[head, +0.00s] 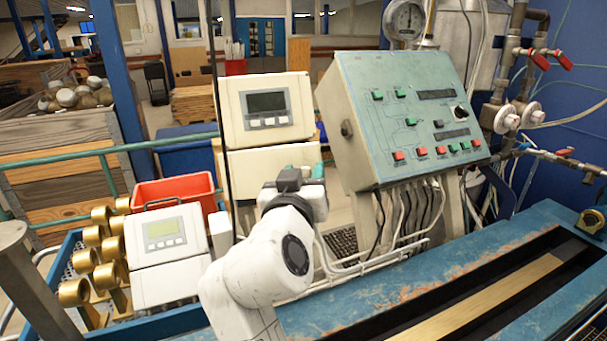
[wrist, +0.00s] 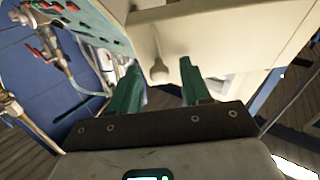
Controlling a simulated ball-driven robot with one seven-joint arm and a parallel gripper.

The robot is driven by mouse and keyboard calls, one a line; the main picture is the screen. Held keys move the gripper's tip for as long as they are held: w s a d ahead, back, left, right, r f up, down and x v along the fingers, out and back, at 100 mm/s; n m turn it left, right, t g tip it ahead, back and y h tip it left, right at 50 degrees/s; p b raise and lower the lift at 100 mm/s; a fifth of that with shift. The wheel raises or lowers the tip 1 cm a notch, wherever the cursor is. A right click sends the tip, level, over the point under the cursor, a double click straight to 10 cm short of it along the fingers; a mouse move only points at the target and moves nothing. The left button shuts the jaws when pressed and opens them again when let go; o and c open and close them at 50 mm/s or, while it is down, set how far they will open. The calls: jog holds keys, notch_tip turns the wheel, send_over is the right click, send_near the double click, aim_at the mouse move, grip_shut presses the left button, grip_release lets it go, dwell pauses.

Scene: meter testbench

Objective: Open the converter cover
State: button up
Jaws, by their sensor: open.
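A white unit with a grey display and buttons, which looks like a converter (head: 268,105), stands at centre in the head view. Its lower front cover (head: 272,160) looks shut. A second similar converter (head: 160,240) stands lower left, with its lower cover (head: 168,283) also looking shut. My gripper (head: 305,172) is in front of the upper converter's lower right side, partly hidden by my wrist. In the wrist view my gripper (wrist: 160,78) has its green fingers apart and nothing held. A pale rounded knob (wrist: 159,70) on a beige housing shows between and beyond the fingers; contact cannot be told.
A control box (head: 410,115) with a teal panel stands right of my gripper, with cables below. A blue bench (head: 400,280) runs along the front. Brass fittings (head: 92,255) and a red crate (head: 175,190) are at left. Pipes with red valves (head: 540,60) stand at right.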

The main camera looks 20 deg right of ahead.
jog(key=shift+c, duration=0.3)
grip_shut()
dwell(0.4)
